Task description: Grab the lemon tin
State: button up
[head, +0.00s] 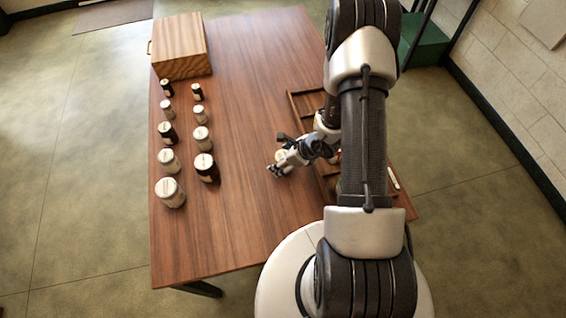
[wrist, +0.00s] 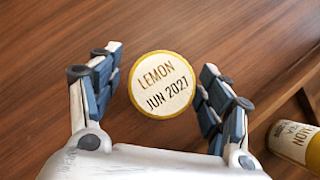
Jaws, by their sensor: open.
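The lemon tin (wrist: 161,85) shows in the wrist view as a round cream lid with a yellow rim, printed "LEMON JUN 2027". It is seen from above, over the brown wooden table. My gripper (wrist: 160,68) is open, with one finger to the left of the tin and one to the right.
A second yellow-and-cream container (wrist: 296,143), its label partly reading "MON", is by the wooden tray edge at the wrist view's right. The wooden tray (head: 294,104) lies partly behind my arm. Several white-lidded jars (head: 170,192) stand in two columns at left, before a wooden box (head: 181,47).

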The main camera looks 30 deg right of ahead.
jog(key=c, duration=1.2)
